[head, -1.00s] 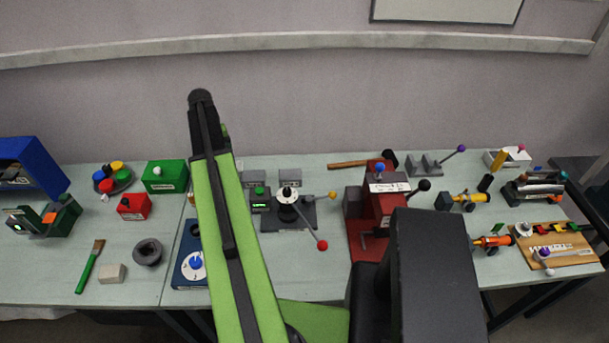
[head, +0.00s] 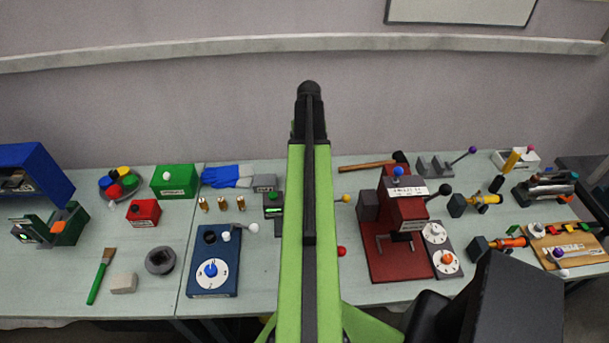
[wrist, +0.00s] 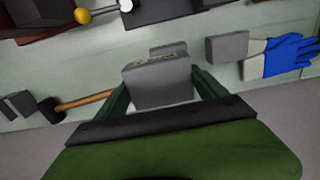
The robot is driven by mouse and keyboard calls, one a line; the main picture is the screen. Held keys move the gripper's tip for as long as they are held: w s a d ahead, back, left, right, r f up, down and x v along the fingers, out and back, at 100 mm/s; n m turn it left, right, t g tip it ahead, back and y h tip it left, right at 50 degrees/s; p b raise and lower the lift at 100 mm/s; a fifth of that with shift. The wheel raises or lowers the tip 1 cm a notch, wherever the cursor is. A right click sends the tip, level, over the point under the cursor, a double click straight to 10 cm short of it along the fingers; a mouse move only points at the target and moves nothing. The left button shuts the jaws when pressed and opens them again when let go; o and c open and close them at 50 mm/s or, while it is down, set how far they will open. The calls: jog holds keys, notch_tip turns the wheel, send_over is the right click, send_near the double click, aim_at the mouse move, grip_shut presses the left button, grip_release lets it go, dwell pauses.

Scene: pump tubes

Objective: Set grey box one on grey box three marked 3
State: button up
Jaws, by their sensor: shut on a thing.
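My gripper (wrist: 161,82) is shut on a grey box (wrist: 158,88) in the wrist view, one dark green finger on each side. Faint marks show along its edge, but I cannot read a number. A second grey box (wrist: 168,49) shows partly hidden just behind the held box; I cannot tell whether they touch. A third grey box (wrist: 227,46) stands to the right, and it also shows in the head view (head: 265,182) left of my arm. I cannot tell which standing box is marked 3. In the head view my arm hides the held box and the second box.
A blue glove (wrist: 285,54) lies beside the right-hand box in the wrist view. A hammer (wrist: 85,103) lies left of my gripper there. In the head view a red machine (head: 405,215) stands right of my arm and a blue base with a dial (head: 225,250) stands left.

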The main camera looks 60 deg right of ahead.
jog(key=s+d+r+p, duration=0.1)
jog(key=s+d+r, duration=0.1)
jog(key=s, duration=0.7)
jog(key=w+a+f+b, duration=0.1)
jog(key=w+f+b, duration=0.1)
jog(key=w, duration=0.2)
jog(key=w+f+b, duration=0.2)
jog(key=w+f, duration=0.1)
jog(key=w+a+f+b, duration=0.1)
jog(key=w+f+b, duration=0.1)
jog(key=w+b, duration=0.1)
jog(key=shift+w+a+f, duration=0.2)
jog(key=shift+w, duration=0.2)
jog(key=shift+w+a+f, duration=0.15)
jog(key=shift+w, duration=0.25)
notch_tip(320, 180, down, 4)
jog(key=b, duration=0.4)
jog(key=shift+f, duration=0.2)
jog(key=o, duration=1.5)
jog(key=shift+r, duration=0.1)
jog(key=shift+c, duration=0.2)
jog(key=shift+s+r, duration=0.1)
notch_tip(320, 180, up, 12)
jog(key=p, duration=1.2)
jog(key=shift+r, duration=0.2)
jog(key=shift+f, duration=0.1)
